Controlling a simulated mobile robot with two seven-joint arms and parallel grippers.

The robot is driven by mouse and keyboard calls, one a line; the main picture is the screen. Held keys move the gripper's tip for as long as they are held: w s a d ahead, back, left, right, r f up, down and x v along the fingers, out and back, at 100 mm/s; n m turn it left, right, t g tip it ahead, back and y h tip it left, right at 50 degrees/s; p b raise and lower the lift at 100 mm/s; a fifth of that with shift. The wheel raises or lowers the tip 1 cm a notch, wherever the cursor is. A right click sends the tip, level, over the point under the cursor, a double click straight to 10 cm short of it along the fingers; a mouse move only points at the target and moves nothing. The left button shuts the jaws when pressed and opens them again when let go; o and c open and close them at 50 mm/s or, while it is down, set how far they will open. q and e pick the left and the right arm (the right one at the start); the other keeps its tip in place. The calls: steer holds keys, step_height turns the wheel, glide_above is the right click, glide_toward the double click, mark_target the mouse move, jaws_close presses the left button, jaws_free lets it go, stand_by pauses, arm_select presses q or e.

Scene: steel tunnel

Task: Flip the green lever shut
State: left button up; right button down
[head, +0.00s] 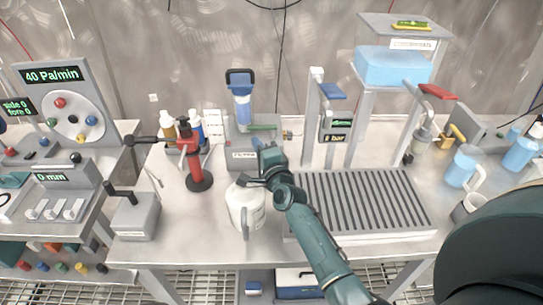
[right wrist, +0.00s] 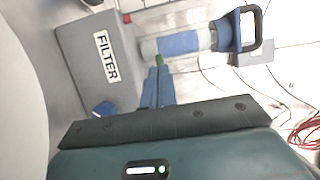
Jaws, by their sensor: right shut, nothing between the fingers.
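The green lever (head: 262,127) lies about level on the front of the grey filter box (head: 243,155), below a clear and blue filter housing (head: 240,98). My right gripper (head: 268,152) is in front of the box, just below the lever, with its blue fingers shut and empty. In the right wrist view only a small green piece of the lever (right wrist: 159,60) shows past the fingertips (right wrist: 158,72); the rest is hidden. I cannot tell whether they touch. The box's FILTER label (right wrist: 106,57) shows to the left there. My left gripper is in neither view.
A white jug (head: 244,205) stands close beside my right forearm. A red pump-like device (head: 190,160) stands to the left. A ribbed drain tray (head: 362,203) lies to the right, with a blue tank (head: 392,67) on a stand behind it.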

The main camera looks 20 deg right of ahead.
steer(key=s+p, duration=0.2)
steer(key=s, duration=0.6)
steer(key=shift+a, duration=0.15)
steer(key=shift+f, duration=0.15)
